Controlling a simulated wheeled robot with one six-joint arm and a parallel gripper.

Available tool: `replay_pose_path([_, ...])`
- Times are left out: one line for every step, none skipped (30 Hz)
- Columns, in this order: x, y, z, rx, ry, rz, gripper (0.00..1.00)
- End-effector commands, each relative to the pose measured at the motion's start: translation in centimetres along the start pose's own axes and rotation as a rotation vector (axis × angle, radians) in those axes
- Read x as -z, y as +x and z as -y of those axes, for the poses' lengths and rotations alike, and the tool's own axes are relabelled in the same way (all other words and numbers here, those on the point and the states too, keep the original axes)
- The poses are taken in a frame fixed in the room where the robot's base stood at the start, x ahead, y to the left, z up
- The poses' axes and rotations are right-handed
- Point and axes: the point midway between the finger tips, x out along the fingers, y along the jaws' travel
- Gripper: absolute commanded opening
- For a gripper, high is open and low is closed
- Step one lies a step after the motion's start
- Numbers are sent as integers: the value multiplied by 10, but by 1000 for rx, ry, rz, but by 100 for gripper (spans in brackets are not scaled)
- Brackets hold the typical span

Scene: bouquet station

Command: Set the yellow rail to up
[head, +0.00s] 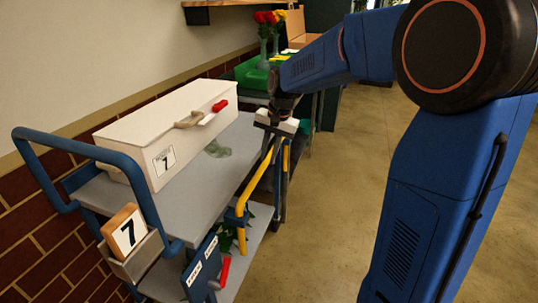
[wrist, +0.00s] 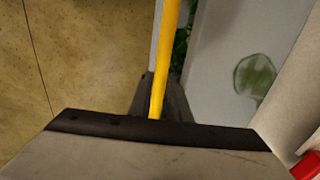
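A short yellow part hangs below that bracket. My gripper (head: 276,150) points down at the far end of the rail. In the wrist view, the rail (wrist: 167,55) runs down the middle and passes behind the dark edge of my gripper. Dark finger parts (wrist: 160,97) show close beside it. The fingertips are mostly hidden, so I cannot tell whether they are closed on the rail.
A green tray (head: 252,73) and vases of flowers are behind. The floor (head: 325,215) to the right is clear.

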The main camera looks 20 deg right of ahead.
Motion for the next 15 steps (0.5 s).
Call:
replay_pose_path([0,0,0,0,0,0,0])
replay_pose_path([0,0,0,0,0,0,0])
replay_pose_path([0,0,0,0,0,0,0])
replay_pose_path([0,-1,0,0,0,0,0])
replay_pose_path([0,-2,0,0,0,0,0])
replay_pose_path([0,-5,1,1,0,0,0])
replay_pose_path([0,-8,2,1,0,-1,0])
replay_pose_path([0,-13,3,2,0,-1,0])
replay_pose_path([1,-22,5,3,0,-3,0])
replay_pose_path([1,-30,7,4,0,-3,0])
replay_pose_path([1,-38,8,4,-1,-4,0])
replay_pose_path([1,-50,11,5,-1,-5,0])
replay_pose_path([1,-59,13,5,-2,-4,0])
replay_pose_path([1,-68,15,5,-2,-5,0])
replay_pose_path([1,-79,17,4,-1,-5,0])
